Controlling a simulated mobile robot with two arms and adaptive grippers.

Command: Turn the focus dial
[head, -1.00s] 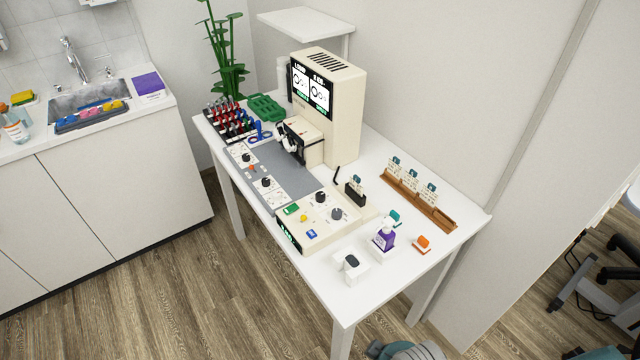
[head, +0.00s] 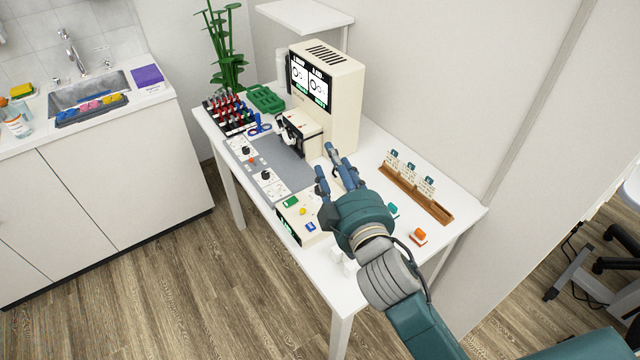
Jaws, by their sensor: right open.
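My right gripper (head: 327,162), with blue fingers and a teal body, is open over the table in the head view. Its fingers point toward the beige screen unit. It hangs over the cream control box (head: 310,240) and hides most of it, including where its two dark dials stood earlier. The box's green, yellow and blue buttons still show. The grey and white panel behind it has dark knobs, an upper one (head: 246,150) and a lower one (head: 266,175). The labels are too small to read, so I cannot tell which dial is the focus dial. No left gripper shows.
The beige screen unit (head: 340,92) stands at the back of the white table (head: 450,214). A brown card rack (head: 428,205) is at the right, and an orange-topped block (head: 418,236) is near the front. A tool rack (head: 230,115) and green tray (head: 265,98) are at the back left.

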